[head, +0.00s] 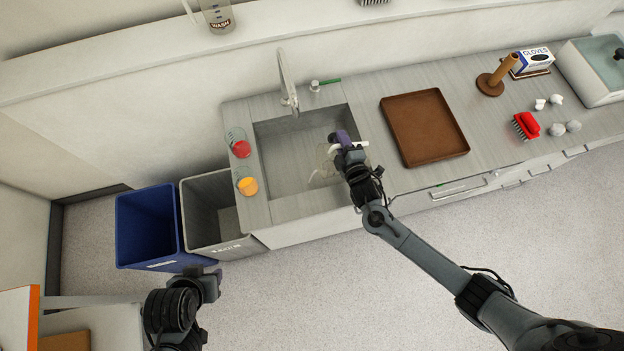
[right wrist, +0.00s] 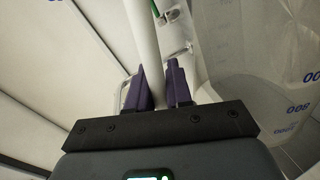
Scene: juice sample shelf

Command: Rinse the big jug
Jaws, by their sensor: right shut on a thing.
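The big jug (head: 324,168) is clear and hard to see in the head view, over the front right of the sink (head: 283,160). In the right wrist view the clear jug wall (right wrist: 290,95), with blue markings, fills the right side. My right gripper (head: 342,143) is shut on the jug's white handle (right wrist: 143,35); its purple fingers (right wrist: 160,85) sit on either side of it. The metal tap (head: 286,80) rises behind the sink, left of and behind the jug. My left gripper (head: 213,287) is low on the left, away from the sink; its fingers are unclear.
Glasses with red (head: 241,149) and orange (head: 247,186) contents stand on the sink's left ledge. A brown tray (head: 425,128) lies to the right. A blue bin (head: 150,228) and a grey bin (head: 213,210) stand left of the counter. A red brush (head: 527,125) lies farther right.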

